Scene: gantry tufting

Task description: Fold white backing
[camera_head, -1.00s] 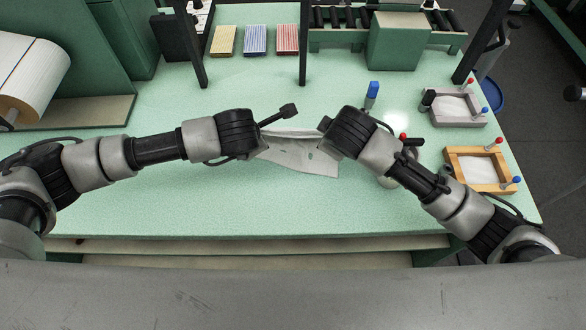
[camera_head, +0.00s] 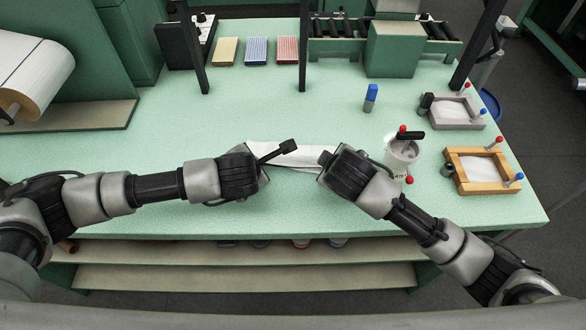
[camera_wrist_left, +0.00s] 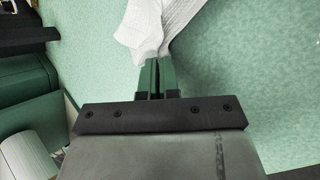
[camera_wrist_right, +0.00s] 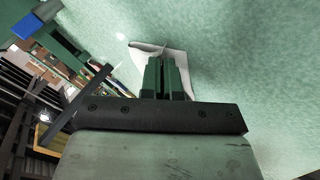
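The white backing (camera_head: 296,155) is a thin, rumpled sheet stretched between my grippers over the front middle of the green table. My left gripper (camera_head: 264,171) is at its left end. In the left wrist view, the narrow fingers (camera_wrist_left: 158,66) are shut on a gathered corner of the backing (camera_wrist_left: 155,22). My right gripper (camera_head: 322,172) is at its right end. In the right wrist view, its fingers (camera_wrist_right: 166,62) are close together on the backing's edge (camera_wrist_right: 176,56). My wrists hide the sheet's ends in the head view.
A blue-capped bottle (camera_head: 371,98), a wooden frame (camera_head: 482,187) and a grey frame (camera_head: 452,125) lie to the right. A large roll (camera_head: 35,75) is at left. The table's middle is clear.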

